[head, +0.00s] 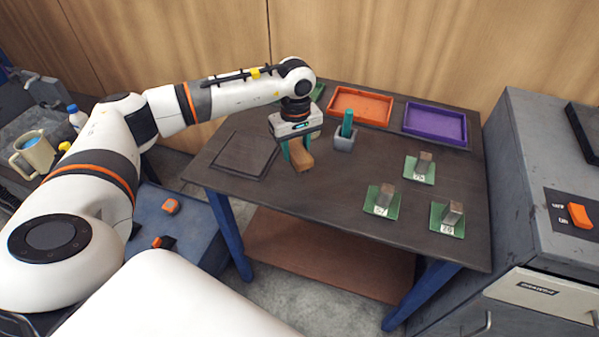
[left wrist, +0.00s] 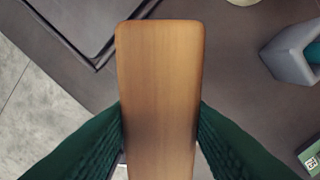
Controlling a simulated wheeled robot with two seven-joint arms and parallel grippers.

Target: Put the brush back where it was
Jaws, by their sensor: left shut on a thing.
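My left gripper (head: 297,148) is above the dark table, shut on the wooden body of the brush (head: 302,160). In the left wrist view the smooth brown wood of the brush (left wrist: 160,60) stands between the two green fingers (left wrist: 160,130). Its bristles do not show. The brush is between a flat dark square tray (head: 240,165) on its left and a grey holder (head: 344,143) with a green thing in it on its right. I cannot tell whether the brush touches the table. My right gripper is not in view.
An orange tray (head: 361,92) and a purple tray (head: 435,108) lie along the back. Green plates (head: 376,208) with grey metal blocks stand at the right. A grey cabinet (head: 540,150) borders the table on the right. The front middle of the table is clear.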

